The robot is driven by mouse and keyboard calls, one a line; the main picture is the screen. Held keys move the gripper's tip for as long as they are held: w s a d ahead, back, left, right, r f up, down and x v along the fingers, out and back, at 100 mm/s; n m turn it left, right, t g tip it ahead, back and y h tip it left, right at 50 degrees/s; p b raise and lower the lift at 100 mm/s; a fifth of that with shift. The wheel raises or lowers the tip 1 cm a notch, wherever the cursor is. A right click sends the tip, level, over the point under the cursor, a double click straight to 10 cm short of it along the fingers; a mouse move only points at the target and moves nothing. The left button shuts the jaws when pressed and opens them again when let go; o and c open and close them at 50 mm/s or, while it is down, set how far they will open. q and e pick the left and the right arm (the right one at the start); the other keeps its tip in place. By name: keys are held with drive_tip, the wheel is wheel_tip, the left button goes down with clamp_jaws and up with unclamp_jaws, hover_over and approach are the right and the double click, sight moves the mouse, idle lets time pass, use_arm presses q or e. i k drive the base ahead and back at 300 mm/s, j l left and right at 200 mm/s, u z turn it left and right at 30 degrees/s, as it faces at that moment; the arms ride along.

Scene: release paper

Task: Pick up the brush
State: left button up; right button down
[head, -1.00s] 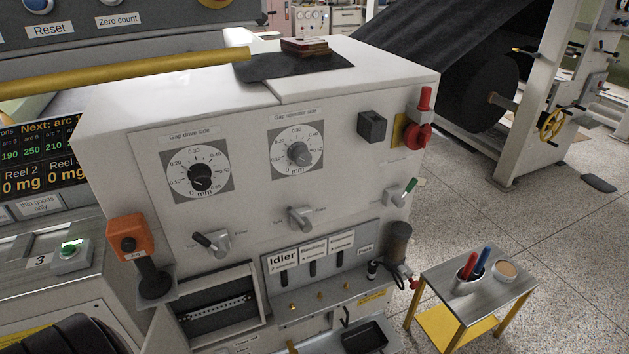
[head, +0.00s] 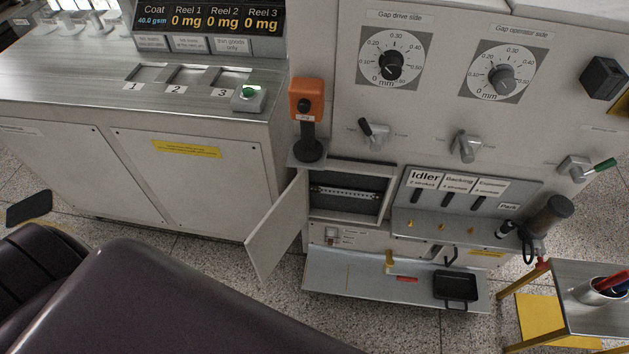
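No object is clearly recognisable as a brush. On the low grey shelf (head: 345,284) under the machine are a small yellow-orange tool (head: 390,263), a small red piece (head: 407,279) and a black square pan (head: 456,287). The yellow-orange tool stands at the shelf's back, beside the red piece; I cannot tell whether either is the brush. A metal cup (head: 597,290) with red and blue handled items stands on the side table at the right edge. Neither of my grippers is in view; a dark part of my arm fills the bottom left.
An open cabinet door (head: 277,230) juts out left of the compartment (head: 350,192). The orange-topped handset (head: 306,100) stands on a bracket above it. A grey counter (head: 60,85) is at left. The side table (head: 600,322) with yellow legs is at right. Speckled floor is clear between.

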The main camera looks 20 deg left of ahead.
sight(620, 276)
drive_tip(key=z, duration=1.45)
drive_tip(key=i, duration=0.1)
